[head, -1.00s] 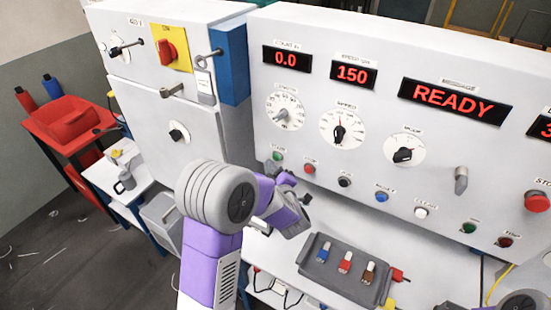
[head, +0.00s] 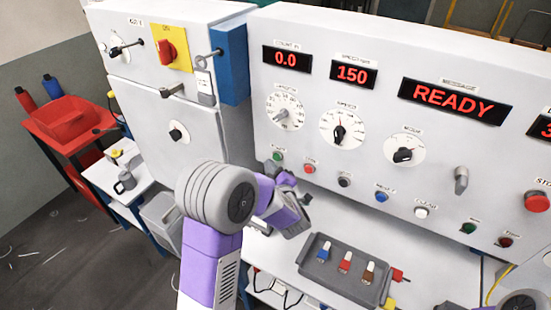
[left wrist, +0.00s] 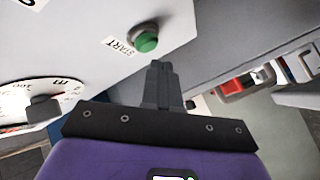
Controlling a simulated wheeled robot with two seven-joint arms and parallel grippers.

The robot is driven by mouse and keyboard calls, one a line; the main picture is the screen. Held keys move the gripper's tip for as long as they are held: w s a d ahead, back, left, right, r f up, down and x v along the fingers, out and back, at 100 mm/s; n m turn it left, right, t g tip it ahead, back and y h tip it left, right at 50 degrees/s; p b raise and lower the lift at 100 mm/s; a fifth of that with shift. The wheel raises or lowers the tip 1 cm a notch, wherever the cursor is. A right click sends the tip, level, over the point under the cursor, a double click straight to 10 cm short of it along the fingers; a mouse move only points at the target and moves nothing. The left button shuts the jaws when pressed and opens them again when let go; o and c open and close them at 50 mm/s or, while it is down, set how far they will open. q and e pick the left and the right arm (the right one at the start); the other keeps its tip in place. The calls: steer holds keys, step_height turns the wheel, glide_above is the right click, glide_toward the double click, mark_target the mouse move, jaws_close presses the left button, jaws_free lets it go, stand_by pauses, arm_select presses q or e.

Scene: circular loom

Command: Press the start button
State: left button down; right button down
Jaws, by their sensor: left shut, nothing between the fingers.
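The green start button (head: 277,157) sits at the left end of the button row on the white control panel. In the left wrist view the start button (left wrist: 146,41) shows beside its START label, just beyond my fingertips. My left gripper (head: 287,179) is just below the button in the head view. In the left wrist view its fingers (left wrist: 159,70) are together and empty, with a small gap seen between their tips and the button. The button is not covered. My right gripper is not in view.
A red button (head: 309,169) and other buttons continue to the right along the panel. A grey tray (head: 318,270) with several coloured pieces lies on the bench below. Dials (head: 342,130) and the READY display (head: 453,101) are above the row.

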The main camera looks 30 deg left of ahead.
arm_select(q)
steer(key=shift+w, duration=0.15)
stand_by(0.3)
steer(key=shift+w, duration=0.3)
steer(key=shift+w+b, duration=0.35)
steer(key=shift+w, duration=0.1)
stand_by(0.6)
steer(key=shift+s, duration=0.1)
steer(key=shift+s+b, duration=0.3)
steer(key=shift+s, duration=0.5)
